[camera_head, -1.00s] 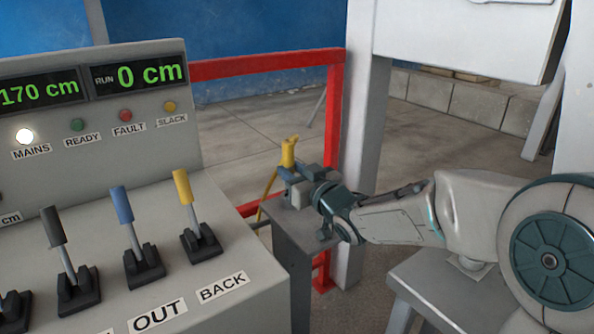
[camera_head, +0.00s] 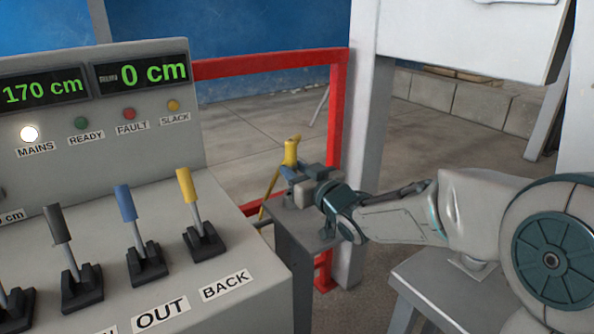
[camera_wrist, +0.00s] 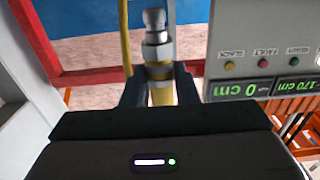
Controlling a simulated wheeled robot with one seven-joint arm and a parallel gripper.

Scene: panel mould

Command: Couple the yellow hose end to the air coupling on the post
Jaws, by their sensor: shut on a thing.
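My gripper (camera_head: 292,175) is shut on the yellow hose end (camera_head: 290,152), which stands upright above the jaws in the head view. Its thin yellow hose (camera_head: 269,192) hangs down on the left. In the wrist view the yellow body (camera_wrist: 162,95) sits between my fingers, with a metal fitting (camera_wrist: 157,42) in line beyond it. I cannot tell whether that fitting belongs to the hose end or is the air coupling. The post's coupling is not clearly seen in the head view.
A dark grey pedestal (camera_head: 296,245) stands under my gripper. The control panel (camera_head: 100,140) with levers is close on the left. A red rail (camera_head: 338,110) and a pale upright (camera_head: 361,130) stand behind. A grey stool-like stand (camera_head: 440,290) is below my arm.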

